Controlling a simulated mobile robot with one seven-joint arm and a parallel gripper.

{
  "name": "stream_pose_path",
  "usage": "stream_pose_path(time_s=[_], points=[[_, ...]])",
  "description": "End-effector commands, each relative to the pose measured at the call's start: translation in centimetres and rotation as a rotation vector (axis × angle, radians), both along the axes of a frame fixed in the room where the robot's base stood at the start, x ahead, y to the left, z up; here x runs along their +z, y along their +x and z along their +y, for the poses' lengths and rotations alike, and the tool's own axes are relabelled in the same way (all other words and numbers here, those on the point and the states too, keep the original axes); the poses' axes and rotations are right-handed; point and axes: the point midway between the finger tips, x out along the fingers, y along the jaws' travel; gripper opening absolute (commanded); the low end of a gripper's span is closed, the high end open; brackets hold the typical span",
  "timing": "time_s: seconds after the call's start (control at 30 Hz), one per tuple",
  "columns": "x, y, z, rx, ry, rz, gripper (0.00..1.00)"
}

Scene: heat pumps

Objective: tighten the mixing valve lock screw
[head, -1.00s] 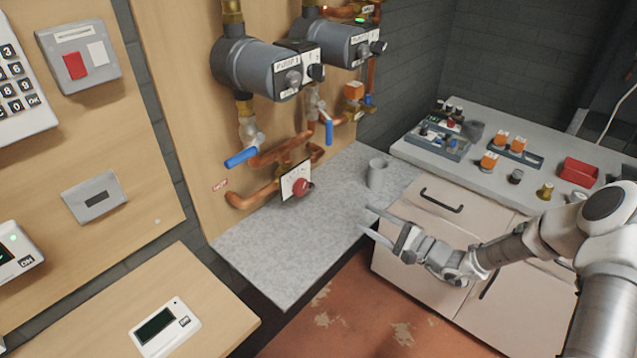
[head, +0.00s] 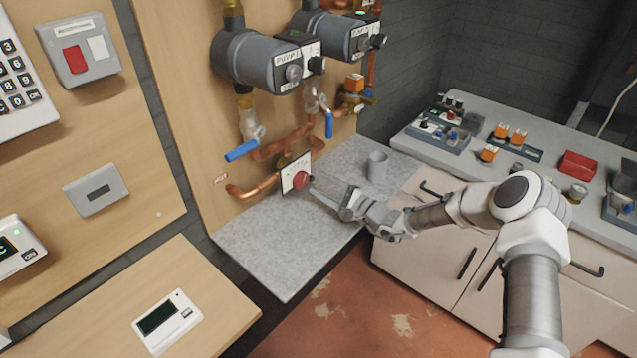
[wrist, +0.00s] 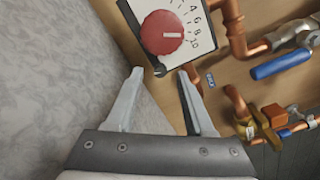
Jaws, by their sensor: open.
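The mixing valve has a red knob (head: 301,180) on a white scale plate (head: 290,170), mounted on copper pipes above the grey shelf. In the wrist view the red knob (wrist: 162,32) and the numbered plate (wrist: 198,35) are close ahead at the top. A small dark round part, apparently the lock screw (wrist: 159,69), sits at the plate's edge below the knob. My gripper (wrist: 160,78) is open, with one finger on each side of that part in the picture. Contact cannot be told. In the head view my gripper (head: 316,190) is just right of the knob.
A grey mug (head: 377,166) stands on the shelf (head: 290,245) behind my gripper. Blue-handled valves (head: 242,151) and two pumps (head: 255,64) are above. A cabinet counter with trays and a red bin (head: 578,164) is at right. The shelf's front part is clear.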

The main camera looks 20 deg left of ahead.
Motion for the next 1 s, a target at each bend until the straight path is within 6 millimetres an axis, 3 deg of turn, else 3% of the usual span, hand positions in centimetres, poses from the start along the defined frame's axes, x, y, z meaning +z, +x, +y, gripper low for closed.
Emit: stream_pose_path(time_s=[0.13, 0.43, 0.47, 0.73, 1.0], points=[[0.03, 0.44, 1.11, 0.0, 0.0, 0.0, 0.53], [0.03, 0.57, 1.31, -0.001, 0.001, 0.0, 0.53], [0.03, 0.56, 1.3, -0.001, 0.001, 0.0, 0.51], [0.04, 0.55, 1.29, -0.001, 0.001, 0.0, 0.03], [0.02, 0.54, 1.28, 0.0, 0.0, 0.001, 0.0]])
